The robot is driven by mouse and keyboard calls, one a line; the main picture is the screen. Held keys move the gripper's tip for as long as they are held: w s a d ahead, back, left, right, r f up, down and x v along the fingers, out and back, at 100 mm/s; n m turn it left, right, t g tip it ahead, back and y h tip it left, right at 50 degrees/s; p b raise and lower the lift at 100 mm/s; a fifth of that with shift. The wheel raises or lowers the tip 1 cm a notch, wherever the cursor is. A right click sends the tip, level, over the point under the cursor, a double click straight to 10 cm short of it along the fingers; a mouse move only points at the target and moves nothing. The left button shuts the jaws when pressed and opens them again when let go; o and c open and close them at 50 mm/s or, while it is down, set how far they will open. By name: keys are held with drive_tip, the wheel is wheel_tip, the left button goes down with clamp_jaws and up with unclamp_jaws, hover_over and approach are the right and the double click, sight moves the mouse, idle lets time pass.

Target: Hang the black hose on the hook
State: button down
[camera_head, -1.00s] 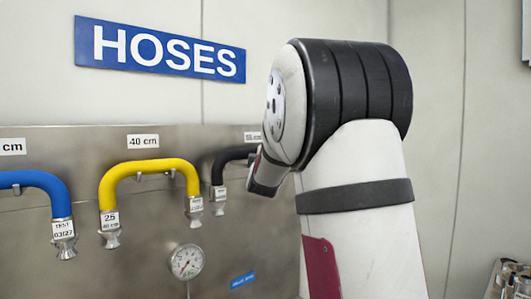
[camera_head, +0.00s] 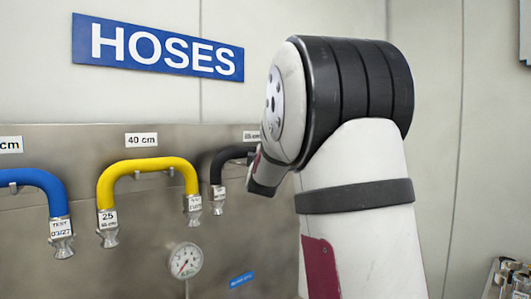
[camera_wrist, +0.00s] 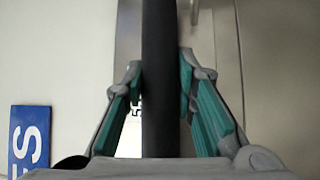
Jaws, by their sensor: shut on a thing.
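The black hose (camera_head: 231,156) is at the right end of the row on the metal panel in the head view. Its left end hangs down with a tagged metal fitting; its right part is hidden behind my arm. In the wrist view the black hose (camera_wrist: 160,110) runs straight up the picture between the two green-padded fingers of my gripper (camera_wrist: 161,72), which is shut on it. The hose's hook is hidden in the head view. A small metal piece (camera_wrist: 194,10) shows beside the hose at the top of the wrist view; I cannot tell whether the hose rests on it.
A yellow hose (camera_head: 148,165) and a blue hose (camera_head: 42,180) hang on the panel (camera_head: 130,260) to the left. A gauge (camera_head: 185,261) sits below. A blue HOSES sign (camera_head: 158,47) is on the wall above. Some objects (camera_head: 510,275) stand at the lower right edge.

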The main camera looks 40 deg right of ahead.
drive_tip(key=shift+w+f, duration=0.1)
drive_tip(key=shift+f, duration=0.7)
drive_tip(key=c, duration=1.2)
unclamp_jaws()
drive_tip(key=shift+f, duration=0.1)
drive_tip(key=r+v, duration=0.2)
drive_tip(key=v, duration=1)
drive_tip(key=s+r+p, duration=0.1)
drive_tip(key=s+p, duration=0.1)
drive_tip(key=s, duration=0.1)
drive_tip(key=s+r+p, duration=0.1)
drive_tip(key=s+p, duration=0.1)
drive_tip(key=s, duration=0.2)
drive_tip(key=s+r+p, duration=0.1)
drive_tip(key=s+p, duration=0.1)
drive_tip(key=s, duration=0.2)
drive_tip(key=shift+s+a+r, duration=0.1)
drive_tip(key=shift+s+a, duration=0.05)
drive_tip(key=shift+a, duration=0.1)
